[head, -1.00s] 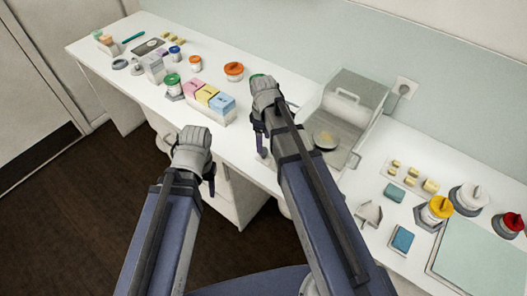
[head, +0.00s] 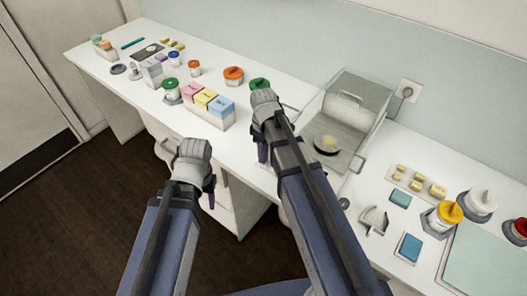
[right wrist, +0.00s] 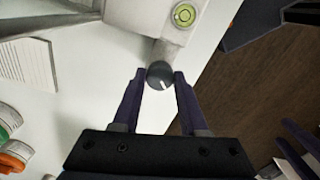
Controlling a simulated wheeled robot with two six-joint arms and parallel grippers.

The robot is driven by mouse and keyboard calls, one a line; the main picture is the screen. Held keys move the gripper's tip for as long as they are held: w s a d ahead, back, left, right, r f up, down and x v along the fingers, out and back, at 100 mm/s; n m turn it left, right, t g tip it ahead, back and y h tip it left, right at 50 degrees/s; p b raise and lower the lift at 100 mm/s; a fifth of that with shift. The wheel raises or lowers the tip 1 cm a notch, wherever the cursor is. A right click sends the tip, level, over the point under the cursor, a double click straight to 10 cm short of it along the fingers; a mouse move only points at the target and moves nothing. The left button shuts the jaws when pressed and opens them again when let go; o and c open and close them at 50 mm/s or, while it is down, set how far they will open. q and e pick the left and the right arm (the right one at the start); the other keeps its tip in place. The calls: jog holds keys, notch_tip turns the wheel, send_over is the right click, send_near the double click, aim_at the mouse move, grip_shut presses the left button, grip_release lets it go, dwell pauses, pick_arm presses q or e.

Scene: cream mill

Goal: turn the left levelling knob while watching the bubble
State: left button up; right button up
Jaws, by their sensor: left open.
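The left levelling knob (right wrist: 160,75) is a small dark round knob with a white mark. It sits at the corner of the pale balance in the right wrist view. My right gripper (right wrist: 160,78) has one finger on each side of it, and the fingertips appear to touch it. The bubble level (right wrist: 184,15) is a green round vial just beyond the knob; its bubble looks near the middle. The balance with its clear shield (head: 345,115) stands right of my right gripper (head: 262,150) in the head view, where my arm hides the knob. My left gripper (head: 209,190) is open and empty before the bench.
A green-lidded jar (head: 259,84) stands just behind my right gripper. Pink, yellow and blue boxes (head: 208,100) and an orange-lidded jar (head: 233,76) stand to the left. Several weights and jars occupy the right end.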

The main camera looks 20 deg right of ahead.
grip_shut()
jog(key=shift+m, duration=1.9)
jog(key=o, duration=0.6)
grip_release()
